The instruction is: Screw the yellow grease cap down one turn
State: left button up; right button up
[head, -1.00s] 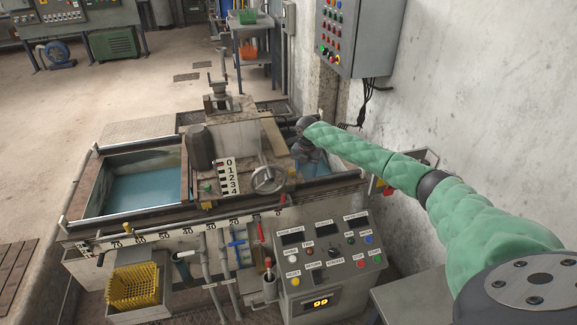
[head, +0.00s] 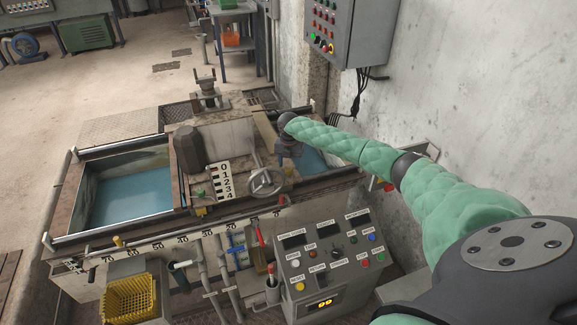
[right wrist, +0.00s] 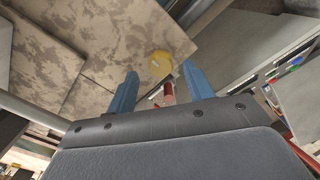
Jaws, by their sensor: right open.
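The yellow grease cap (right wrist: 160,64) shows in the right wrist view as a round yellow disc against worn, stained metal panels. My right gripper (right wrist: 159,69) is open, and its two blue fingers stand left and right of the cap in that picture. I cannot tell how far the cap lies beyond the fingertips, and no contact is visible. In the head view my right gripper (head: 288,155) hangs over the right part of the machine, behind the handwheel (head: 266,182). I cannot make out the cap there. My left gripper is not in view.
A control panel (head: 325,255) stands at the machine's front right. A tank of blue liquid (head: 130,195) lies to the left, with a yellow basket (head: 130,298) below. A grey electrical box (head: 352,30) hangs on the right wall. A red handle (right wrist: 168,92) shows beyond the fingers.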

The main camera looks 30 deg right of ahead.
aim_at(289, 168)
jog(key=shift+f, duration=0.65)
jog(key=shift+s+f+p, duration=0.1)
jog(key=shift+f+p, duration=0.2)
jog(key=shift+f, duration=0.4)
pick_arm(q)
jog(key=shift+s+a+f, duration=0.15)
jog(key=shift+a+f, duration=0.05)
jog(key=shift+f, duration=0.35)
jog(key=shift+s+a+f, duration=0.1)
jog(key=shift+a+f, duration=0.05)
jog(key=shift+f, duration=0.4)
pick_arm(e)
jog(key=shift+f, duration=0.15)
jog(key=c, duration=1)
jog(key=shift+o, duration=0.2)
jog(key=shift+m, duration=0.3)
